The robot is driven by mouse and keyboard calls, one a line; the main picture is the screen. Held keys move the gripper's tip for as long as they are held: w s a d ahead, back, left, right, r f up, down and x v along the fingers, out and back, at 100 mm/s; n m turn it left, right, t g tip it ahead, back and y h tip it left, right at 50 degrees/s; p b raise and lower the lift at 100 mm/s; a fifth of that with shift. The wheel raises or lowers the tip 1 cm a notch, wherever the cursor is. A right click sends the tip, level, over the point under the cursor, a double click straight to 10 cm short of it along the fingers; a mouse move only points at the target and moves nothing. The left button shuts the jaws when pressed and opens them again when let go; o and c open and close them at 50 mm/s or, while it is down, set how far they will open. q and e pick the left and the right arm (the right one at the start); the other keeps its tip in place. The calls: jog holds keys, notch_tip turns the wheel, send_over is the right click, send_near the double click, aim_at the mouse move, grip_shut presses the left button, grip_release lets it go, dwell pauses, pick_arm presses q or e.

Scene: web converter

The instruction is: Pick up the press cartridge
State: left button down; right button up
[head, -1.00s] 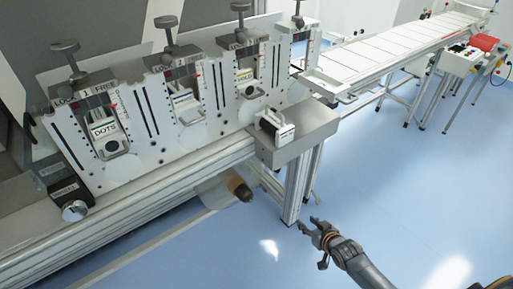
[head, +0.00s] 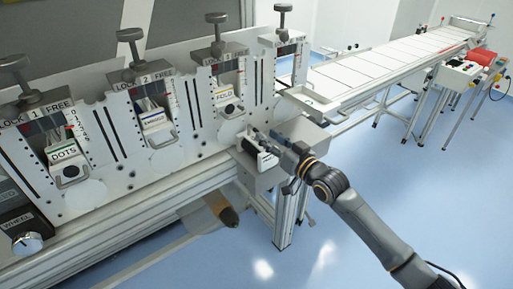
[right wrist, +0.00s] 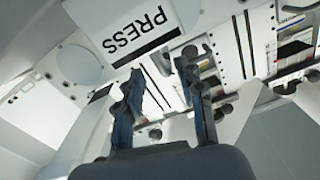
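The press cartridge (head: 266,160) is a small white block with a dark side, on the grey ledge at the end of the machine. Its white face labelled PRESS (right wrist: 145,25) fills the top of the right wrist view. My right gripper (head: 266,142) is at the cartridge in the head view and hides part of it. In the right wrist view its two fingers (right wrist: 160,72) are spread, with empty space between them, and the label lies beyond their tips. I cannot tell whether they touch it. My left gripper is not in view.
The grey ledge (head: 304,135) carries the cartridge. Several upright stations with knobs stand behind, holding other cartridges such as DOTS (head: 66,160). A white conveyor (head: 385,62) runs to the back right.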

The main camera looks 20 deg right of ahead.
aim_at(255, 129)
jog(key=shift+a+p+x, duration=0.2)
jog(key=shift+p+x, duration=0.1)
jog(key=shift+x, duration=1.2)
jog(key=shift+a+p+x, duration=0.25)
jog(key=shift+p+x, duration=0.05)
jog(key=shift+x, duration=1.2)
jog(key=shift+s+d, duration=0.1)
jog(key=shift+s, duration=0.1)
grip_shut()
jog(key=shift+r, duration=0.15)
